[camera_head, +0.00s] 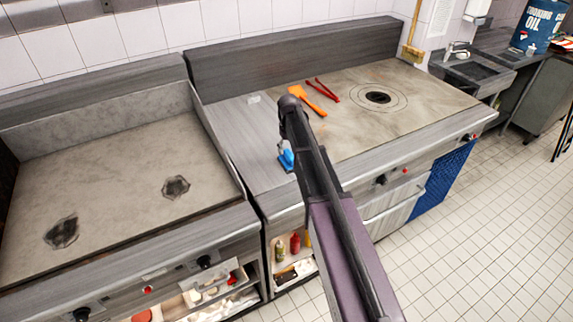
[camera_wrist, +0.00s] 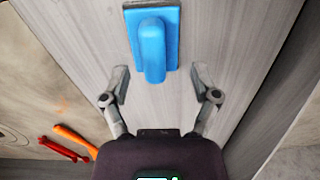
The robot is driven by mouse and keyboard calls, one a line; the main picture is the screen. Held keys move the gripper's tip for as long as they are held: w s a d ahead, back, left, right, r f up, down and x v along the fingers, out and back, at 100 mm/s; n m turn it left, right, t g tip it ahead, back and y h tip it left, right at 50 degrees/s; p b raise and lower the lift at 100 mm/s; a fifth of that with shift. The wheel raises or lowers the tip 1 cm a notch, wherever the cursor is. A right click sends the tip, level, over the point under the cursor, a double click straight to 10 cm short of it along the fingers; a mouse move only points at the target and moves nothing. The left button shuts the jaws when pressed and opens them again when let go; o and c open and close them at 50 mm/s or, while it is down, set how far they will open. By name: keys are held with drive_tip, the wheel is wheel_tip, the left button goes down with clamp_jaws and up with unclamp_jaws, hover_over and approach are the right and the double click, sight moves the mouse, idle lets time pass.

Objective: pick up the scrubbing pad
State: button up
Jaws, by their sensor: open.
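The scrubbing pad (camera_wrist: 170,22) is blue with a raised rounded handle. In the wrist view it lies on the grey metal counter at the top, beyond my fingertips and roughly in line with the gap between them. In the head view the scrubbing pad (camera_head: 286,158) shows beside my arm, partly hidden by it. My gripper (camera_wrist: 161,84) is open and empty, one finger on each side of bare counter. In the head view my arm hides the fingers.
An orange spatula (camera_head: 308,100) and red tongs (camera_head: 323,91) lie on the flat cooktop (camera_head: 415,100) beyond my arm. A second stained griddle (camera_head: 120,180) is at the left. The grey counter strip (camera_head: 240,130) around the pad is otherwise mostly clear.

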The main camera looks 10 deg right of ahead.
sight(290, 154)
idle(0.3)
drive_tip(key=f+b, duration=0.3)
drive_tip(key=shift+w+d+f, duration=0.2)
drive_tip(key=shift+w+d, duration=0.05)
drive_tip(key=shift+w, duration=0.1)
drive_tip(key=shift+f+b, duration=0.95)
drive_tip(key=shift+b, duration=0.15)
clamp_jaws()
